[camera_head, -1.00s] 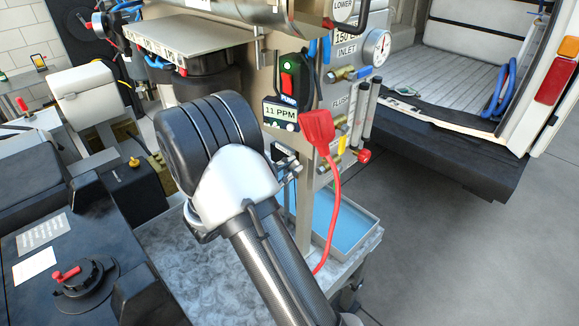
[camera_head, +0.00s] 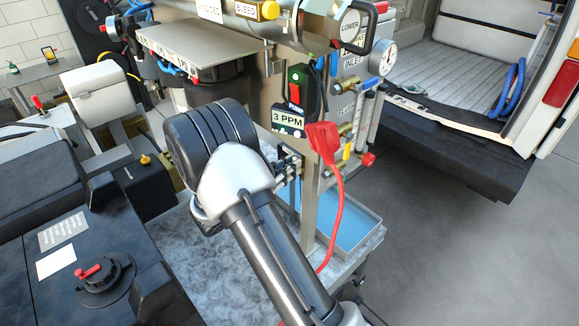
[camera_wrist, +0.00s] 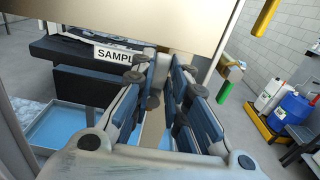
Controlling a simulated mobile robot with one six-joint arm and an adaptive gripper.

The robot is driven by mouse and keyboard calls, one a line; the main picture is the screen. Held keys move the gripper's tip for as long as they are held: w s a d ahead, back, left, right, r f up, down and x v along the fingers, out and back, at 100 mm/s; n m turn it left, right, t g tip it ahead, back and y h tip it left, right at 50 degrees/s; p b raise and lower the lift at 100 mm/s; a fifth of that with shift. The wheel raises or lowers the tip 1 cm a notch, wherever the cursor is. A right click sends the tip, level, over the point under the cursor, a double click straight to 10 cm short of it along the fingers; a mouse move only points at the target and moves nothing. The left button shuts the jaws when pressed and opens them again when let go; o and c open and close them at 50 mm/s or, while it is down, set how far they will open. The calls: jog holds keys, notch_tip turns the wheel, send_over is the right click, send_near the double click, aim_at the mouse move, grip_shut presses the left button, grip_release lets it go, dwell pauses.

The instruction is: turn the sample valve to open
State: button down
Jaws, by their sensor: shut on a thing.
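A sign reading "SAMPL", its end hidden, shows in the wrist view (camera_wrist: 112,55), just left of my gripper's fingers. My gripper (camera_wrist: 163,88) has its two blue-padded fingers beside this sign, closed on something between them. The sample valve itself is hidden by the fingers and the pale panel edge, so I cannot tell its handle angle. In the head view my gripper (camera_head: 288,165) is mostly hidden behind my own wrist, low beside the steel panel. A meter (camera_head: 289,120) above it reads 3 PPM.
A red plug with a red cable (camera_head: 325,140) hangs right of my gripper. A blue-bottomed tray (camera_head: 350,228) lies below. Open floor is at the right.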

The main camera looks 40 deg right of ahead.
dwell(0.3)
jog(key=c, duration=1.6)
grip_release()
jog(key=shift+o, duration=0.2)
jog(key=a, duration=0.7)
jog(key=shift+s+a, duration=0.25)
jog(key=shift+s, duration=0.05)
